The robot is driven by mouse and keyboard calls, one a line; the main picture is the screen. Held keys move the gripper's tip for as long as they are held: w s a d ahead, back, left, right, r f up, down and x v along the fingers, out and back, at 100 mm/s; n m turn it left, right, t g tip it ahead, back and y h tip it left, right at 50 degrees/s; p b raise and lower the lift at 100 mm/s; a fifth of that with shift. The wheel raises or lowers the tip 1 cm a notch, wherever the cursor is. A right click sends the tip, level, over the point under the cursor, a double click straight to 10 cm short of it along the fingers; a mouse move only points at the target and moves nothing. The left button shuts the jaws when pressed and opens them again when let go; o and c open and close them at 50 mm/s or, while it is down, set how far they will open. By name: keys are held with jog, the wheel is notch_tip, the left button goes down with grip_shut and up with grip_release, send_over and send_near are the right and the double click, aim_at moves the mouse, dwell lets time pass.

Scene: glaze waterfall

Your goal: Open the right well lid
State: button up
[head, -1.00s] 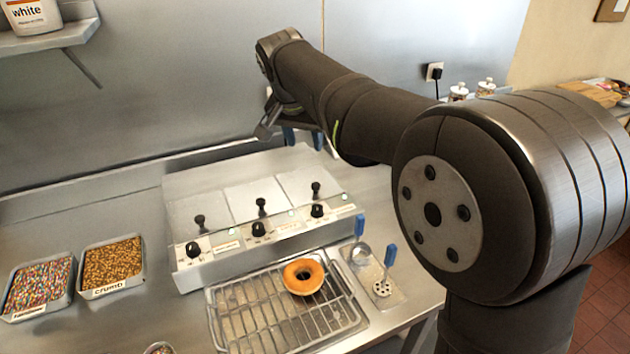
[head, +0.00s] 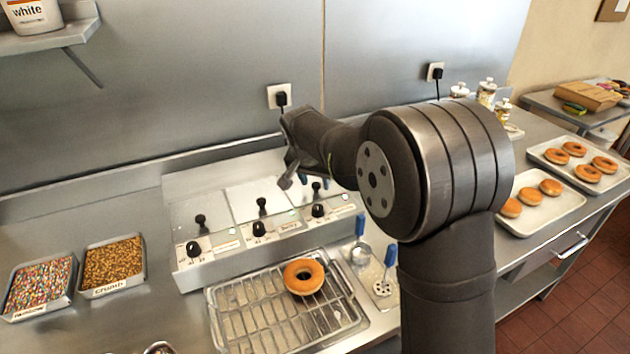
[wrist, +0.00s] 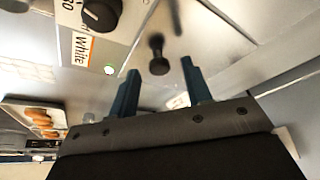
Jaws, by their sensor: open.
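The right well lid (wrist: 218,42) is a flat metal plate with a black knob (wrist: 157,54), and it lies shut on the warmer. In the head view this knob (head: 316,187) stands at the right end of the row of three. My gripper (wrist: 160,68) is open, and its two blue fingers point toward the knob. The knob appears between the fingertips in the wrist view, and I see no contact. In the head view my gripper (head: 314,180) is just above and behind the knob, and my wrist covers part of the right lid.
The middle lid (head: 243,207) and left lid (head: 184,222) are shut beside it. Black dials (head: 318,210) line the front panel. A donut (head: 290,283) sits on the wire rack (head: 238,312) in front.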

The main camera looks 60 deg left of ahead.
jog(key=shift+a+f, duration=0.1)
jog(key=shift+f, duration=0.15)
grip_shut()
jog(key=a, duration=1.4)
jog(key=shift+w+a, duration=0.15)
jog(key=shift+a, duration=0.15)
grip_release()
jog(key=shift+r, duration=0.1)
